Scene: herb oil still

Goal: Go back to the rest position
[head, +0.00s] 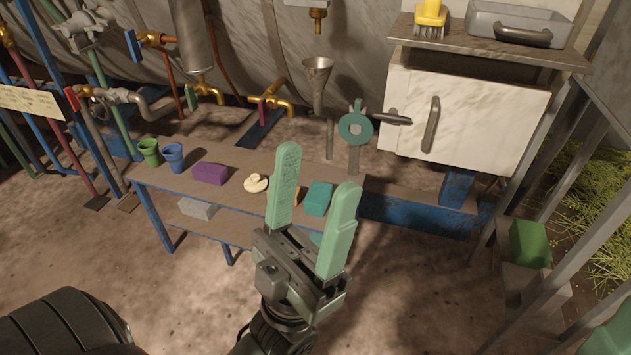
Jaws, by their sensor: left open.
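My left gripper (313,222) is in the lower middle of the head view. Its two pale green fingers point up and stand apart, with no object gripped between them. It appears in front of the low wooden table (228,180) and hides part of the tabletop. Something small and orange shows between the fingers, mostly hidden.
On the table stand a green cup (149,152), a blue cup (173,157), a purple block (210,173), a cream-coloured piece (256,183) and a teal block (318,198). A white cabinet (480,110) stands behind right.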

